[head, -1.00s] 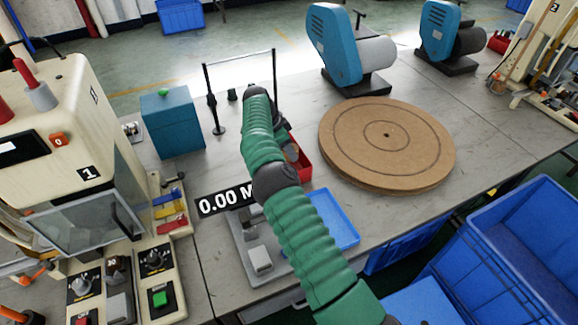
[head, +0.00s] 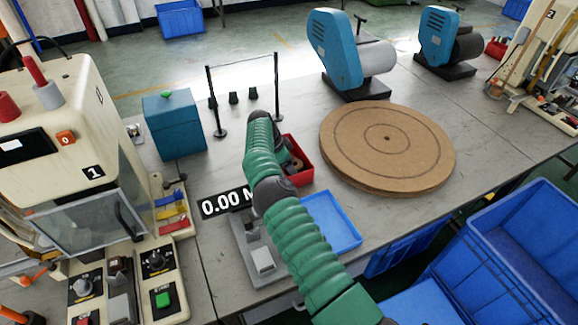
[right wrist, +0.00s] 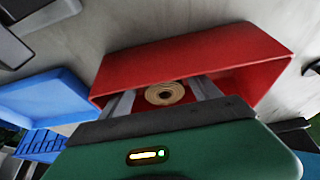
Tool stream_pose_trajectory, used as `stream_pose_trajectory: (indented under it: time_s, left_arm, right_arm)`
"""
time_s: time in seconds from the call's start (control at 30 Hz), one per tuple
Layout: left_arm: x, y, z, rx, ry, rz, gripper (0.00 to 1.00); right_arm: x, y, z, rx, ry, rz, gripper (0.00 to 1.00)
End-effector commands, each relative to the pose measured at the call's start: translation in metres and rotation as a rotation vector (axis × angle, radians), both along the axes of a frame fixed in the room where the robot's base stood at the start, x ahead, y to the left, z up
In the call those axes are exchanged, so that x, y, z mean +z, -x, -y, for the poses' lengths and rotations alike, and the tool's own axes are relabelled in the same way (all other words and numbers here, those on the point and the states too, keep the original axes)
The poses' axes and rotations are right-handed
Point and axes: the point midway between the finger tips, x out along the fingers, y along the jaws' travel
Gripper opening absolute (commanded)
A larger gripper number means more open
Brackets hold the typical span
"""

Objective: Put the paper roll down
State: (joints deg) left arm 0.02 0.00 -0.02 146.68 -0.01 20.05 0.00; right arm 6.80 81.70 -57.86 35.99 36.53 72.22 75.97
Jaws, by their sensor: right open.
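The paper roll (right wrist: 165,94) is a small tan roll with a round core, seen end-on in the right wrist view. It lies inside the red box (right wrist: 195,58), which also shows beside my green right arm in the head view (head: 304,172). My right gripper (right wrist: 163,86) is open, its two grey fingers reaching into the box, one on each side of the roll. I see gaps between the roll and the fingers. In the head view my arm hides most of the gripper and part of the box. My left gripper is not in view.
A blue tray (head: 333,222) lies next to the red box, near a scale with a 0.00 display (head: 226,202). A large round brown board (head: 387,143) is to the right. A black frame (head: 244,62) and small black pieces stand behind. Blue crates (head: 525,240) are at the lower right.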

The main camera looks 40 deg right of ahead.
Motion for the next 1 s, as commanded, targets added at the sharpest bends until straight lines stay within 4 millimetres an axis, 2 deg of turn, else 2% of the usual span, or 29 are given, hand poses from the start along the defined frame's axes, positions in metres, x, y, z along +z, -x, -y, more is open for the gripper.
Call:
stream_pose_trajectory:
  time_s: [0.17, 0.53, 0.63, 0.87, 1.0]
  left_arm:
    - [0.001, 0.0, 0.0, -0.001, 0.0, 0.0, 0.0]
    - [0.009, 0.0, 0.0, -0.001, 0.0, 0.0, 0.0]
    - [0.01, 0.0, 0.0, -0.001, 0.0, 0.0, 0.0]
    - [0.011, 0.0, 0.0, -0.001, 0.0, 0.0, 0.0]
    - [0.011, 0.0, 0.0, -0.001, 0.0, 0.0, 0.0]
  right_arm:
    - [0.012, -0.002, -0.004, 0.001, 0.001, 0.002, 0.72]
    - [0.096, -0.013, -0.038, 0.002, 0.001, 0.003, 0.72]
    - [0.107, -0.014, -0.042, 0.002, 0.0, 0.001, 0.72]
    - [0.115, -0.012, -0.042, 0.006, -0.01, 0.006, 0.72]
    - [0.129, 0.007, -0.033, 0.085, -0.087, 0.039, 0.72]
